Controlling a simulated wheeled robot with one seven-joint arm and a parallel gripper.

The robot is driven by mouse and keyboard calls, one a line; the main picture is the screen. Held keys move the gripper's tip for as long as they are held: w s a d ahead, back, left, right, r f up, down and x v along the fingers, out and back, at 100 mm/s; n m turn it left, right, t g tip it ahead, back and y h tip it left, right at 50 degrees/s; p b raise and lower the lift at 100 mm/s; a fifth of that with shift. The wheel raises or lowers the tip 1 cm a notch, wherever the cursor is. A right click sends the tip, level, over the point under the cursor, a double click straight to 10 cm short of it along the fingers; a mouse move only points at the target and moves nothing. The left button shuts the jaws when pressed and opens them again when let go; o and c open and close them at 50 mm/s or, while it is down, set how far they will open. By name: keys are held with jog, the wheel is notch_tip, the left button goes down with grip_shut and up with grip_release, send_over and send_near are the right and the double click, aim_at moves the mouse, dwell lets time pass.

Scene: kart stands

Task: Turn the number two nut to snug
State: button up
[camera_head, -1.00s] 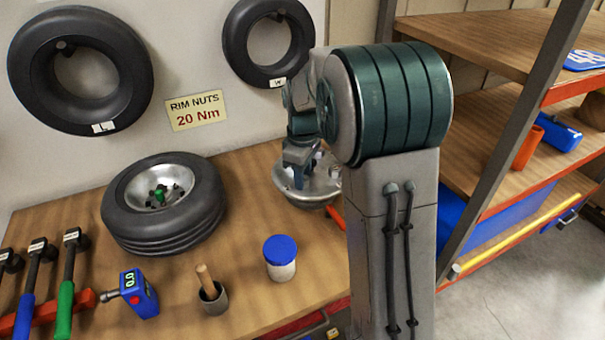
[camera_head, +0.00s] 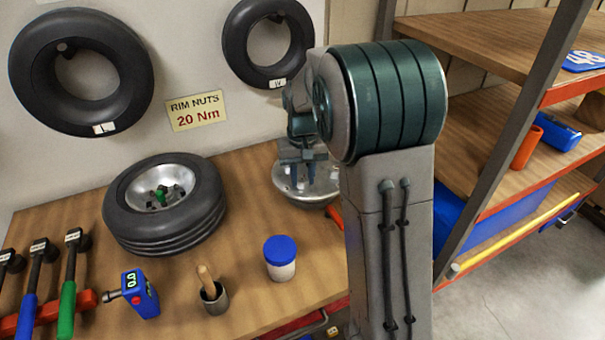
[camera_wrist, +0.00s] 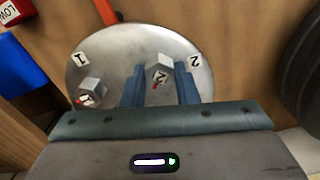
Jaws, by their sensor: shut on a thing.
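A round silver metal plate (camera_wrist: 110,45) lies on the bench. It also shows in the head view (camera_head: 321,194), partly behind my arm. In the wrist view, the number two nut (camera_wrist: 159,73) is a grey block with a "2" on top and a red mark, beside the "2" label (camera_wrist: 195,64) on the plate. My gripper (camera_wrist: 160,70) is shut on this nut, one blue finger on each side. The number one nut (camera_wrist: 91,88) stands apart at left, near the "1" label (camera_wrist: 80,59). In the head view my gripper (camera_head: 298,181) is over the plate; the held nut is hidden there.
A tyre on a rim (camera_head: 165,222) lies left of the plate. A wall sign (camera_head: 196,110) reads "RIM NUTS 20 Nm".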

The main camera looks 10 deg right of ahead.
aim_at(302, 179)
jog(key=m, duration=0.4)
jog(key=shift+m, duration=0.3)
jog(key=shift+m+p, duration=0.6)
jog(key=shift+m, duration=1.6)
jog(key=o, duration=1)
notch_tip(302, 179, up, 14)
